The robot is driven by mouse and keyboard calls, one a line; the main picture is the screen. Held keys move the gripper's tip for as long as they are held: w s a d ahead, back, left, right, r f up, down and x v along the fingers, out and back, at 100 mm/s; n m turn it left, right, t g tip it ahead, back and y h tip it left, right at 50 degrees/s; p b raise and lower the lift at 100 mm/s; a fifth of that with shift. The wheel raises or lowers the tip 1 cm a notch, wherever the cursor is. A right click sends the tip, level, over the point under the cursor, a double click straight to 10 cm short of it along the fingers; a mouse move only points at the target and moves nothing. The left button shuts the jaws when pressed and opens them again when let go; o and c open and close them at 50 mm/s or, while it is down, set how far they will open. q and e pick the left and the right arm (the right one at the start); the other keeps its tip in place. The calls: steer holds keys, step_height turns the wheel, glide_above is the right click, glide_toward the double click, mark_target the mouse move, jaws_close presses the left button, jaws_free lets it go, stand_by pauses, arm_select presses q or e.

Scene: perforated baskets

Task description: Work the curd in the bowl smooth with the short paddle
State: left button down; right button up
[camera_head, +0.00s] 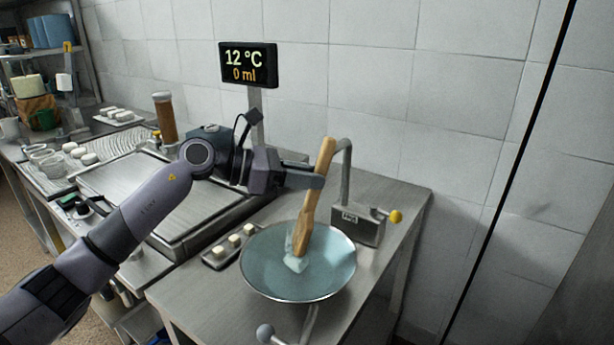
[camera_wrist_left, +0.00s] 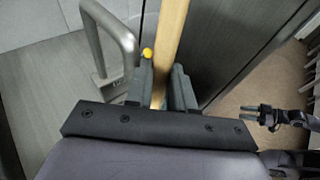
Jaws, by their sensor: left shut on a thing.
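The wide bowl (camera_head: 340,285) stands on the steel counter, teal inside with a thin pale rim. The short wooden paddle (camera_head: 312,200) leans over it, its lower end down inside the bowl. A pale whitish patch (camera_head: 296,263) shows at the paddle's foot; I cannot tell whether it is curd or part of the paddle. My left gripper (camera_head: 318,180) is shut on the paddle's handle above the bowl. The handle also shows between its fingers in the left wrist view (camera_wrist_left: 170,40). A small gripper (camera_wrist_left: 252,112), seemingly my right, shows there, too small to read.
A bent metal spout on a box with a yellow knob (camera_head: 395,216) stands close behind the bowl. A display (camera_head: 248,65) reads 12 °C, 0 ml. Some bare counter (camera_head: 400,200) lies at the right.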

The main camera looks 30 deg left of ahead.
arm_select(q)
steer(key=shift+s, duration=0.1)
steer(key=shift+s+d+f, duration=0.1)
steer(key=shift+s+d, duration=0.25)
steer(key=shift+a, duration=0.1)
steer(key=shift+w+a+b, duration=0.35)
steer(key=shift+w+a, duration=0.05)
steer(key=shift+w, duration=0.25)
steer(key=shift+a, duration=0.2)
steer(key=shift+w, duration=0.1)
